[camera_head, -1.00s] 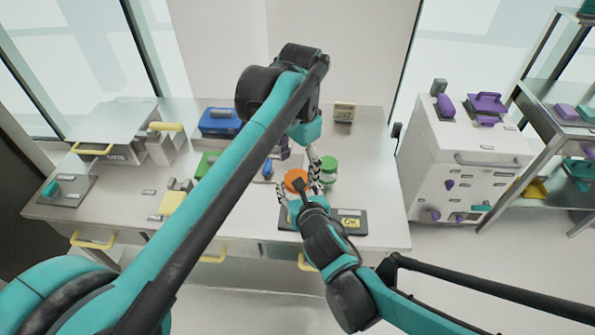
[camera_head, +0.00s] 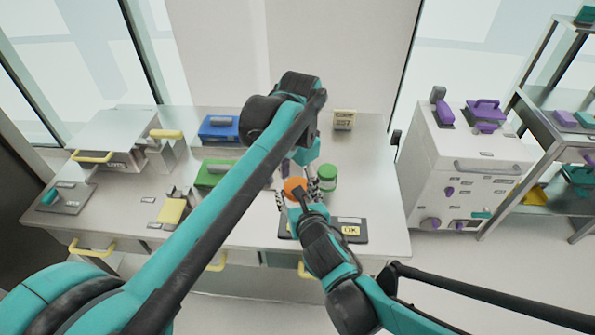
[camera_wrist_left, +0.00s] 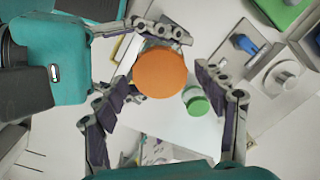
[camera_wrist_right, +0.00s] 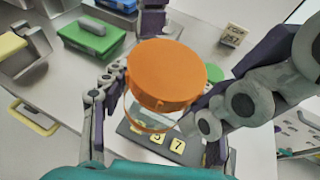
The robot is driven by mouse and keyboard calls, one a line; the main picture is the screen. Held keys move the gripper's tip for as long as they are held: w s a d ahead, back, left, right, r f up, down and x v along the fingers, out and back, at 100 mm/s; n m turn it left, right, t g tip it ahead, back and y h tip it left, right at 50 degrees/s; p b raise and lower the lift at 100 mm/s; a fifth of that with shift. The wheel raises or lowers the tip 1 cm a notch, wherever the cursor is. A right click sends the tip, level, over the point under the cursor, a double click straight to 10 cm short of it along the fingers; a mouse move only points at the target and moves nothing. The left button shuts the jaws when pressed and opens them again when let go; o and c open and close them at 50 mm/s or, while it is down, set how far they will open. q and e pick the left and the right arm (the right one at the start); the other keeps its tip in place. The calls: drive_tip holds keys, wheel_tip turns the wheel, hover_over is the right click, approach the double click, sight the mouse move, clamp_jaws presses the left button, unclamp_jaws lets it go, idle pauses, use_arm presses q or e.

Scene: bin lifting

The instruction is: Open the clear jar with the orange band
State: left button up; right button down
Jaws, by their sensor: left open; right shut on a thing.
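The clear jar (camera_wrist_right: 150,118) has an orange lid (camera_head: 294,186) and an orange band lower on its clear body. The lid shows large in the left wrist view (camera_wrist_left: 160,72) and hides the body there. My right gripper (camera_wrist_right: 158,108) is shut around the jar's body below the lid, and the jar looks raised over the dark panel. My left gripper (camera_wrist_left: 166,82) is open and faces the lid from above, with the lid between its spread fingers in view. I cannot tell how far it is from the lid. In the head view my left arm partly hides this area.
A green-lidded jar (camera_head: 328,177) stands close to the right. A dark panel (camera_head: 357,230) with yellow tiles lies at the bench's front. A green case (camera_head: 212,175), a blue case (camera_head: 219,128) and a small sign (camera_head: 344,119) stand on the bench.

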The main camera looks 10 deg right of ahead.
use_arm(q)
drive_tip(key=shift+f, duration=0.25)
drive_tip(key=c, duration=1.2)
drive_tip(key=o, duration=1.3)
drive_tip(key=shift+s+r, duration=0.1)
drive_tip(key=shift+r, duration=2.2)
